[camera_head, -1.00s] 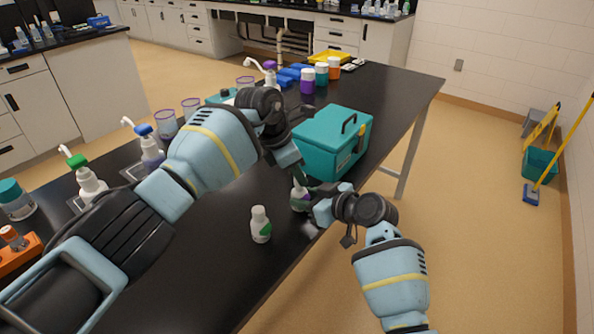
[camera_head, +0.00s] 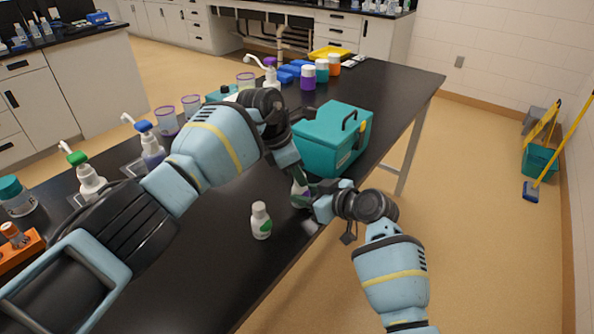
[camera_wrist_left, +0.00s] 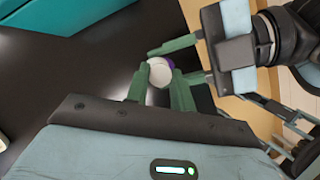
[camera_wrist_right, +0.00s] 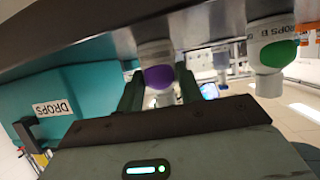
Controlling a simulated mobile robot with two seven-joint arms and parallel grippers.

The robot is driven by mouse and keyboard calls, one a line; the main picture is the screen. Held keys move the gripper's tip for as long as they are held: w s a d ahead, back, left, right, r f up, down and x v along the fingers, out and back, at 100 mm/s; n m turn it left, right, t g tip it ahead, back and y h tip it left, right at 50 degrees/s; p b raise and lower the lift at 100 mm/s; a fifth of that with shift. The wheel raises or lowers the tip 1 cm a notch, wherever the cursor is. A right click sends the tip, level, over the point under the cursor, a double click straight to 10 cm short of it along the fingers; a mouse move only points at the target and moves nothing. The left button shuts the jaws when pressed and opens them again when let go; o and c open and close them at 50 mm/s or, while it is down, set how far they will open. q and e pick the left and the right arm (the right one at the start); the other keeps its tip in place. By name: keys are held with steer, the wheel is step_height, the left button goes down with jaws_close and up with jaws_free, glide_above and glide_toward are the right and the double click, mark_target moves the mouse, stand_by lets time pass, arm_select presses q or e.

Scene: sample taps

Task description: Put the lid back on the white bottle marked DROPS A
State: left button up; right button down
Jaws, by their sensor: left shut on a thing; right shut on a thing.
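A small white bottle with a purple patch (camera_head: 300,198) stands upright near the table's right edge. Its letter is not readable. The purple patch also shows in the right wrist view (camera_wrist_right: 158,77), which sees the scene upside down. My right gripper (camera_wrist_right: 160,92) is shut on this bottle from the side. My left gripper (camera_wrist_left: 158,88) comes down from above and is shut on the white round lid (camera_wrist_left: 157,74) at the bottle's top. The lid and bottle are in line; whether the lid is seated is hidden by the fingers.
A second white bottle with a green patch (camera_head: 261,222) stands close by on the black table (camera_head: 215,270). A teal box (camera_head: 330,140) marked DROPS is just behind the grippers. Pump bottles, beakers and coloured-label jars line the far side.

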arm_select(q)
steer(key=shift+d+m+g, duration=0.1)
steer(key=shift+m+g, duration=0.2)
steer(key=shift+m, duration=0.9)
steer(key=o, duration=0.9)
steer(key=shift+o, duration=0.2)
steer(key=shift+r, duration=2.3)
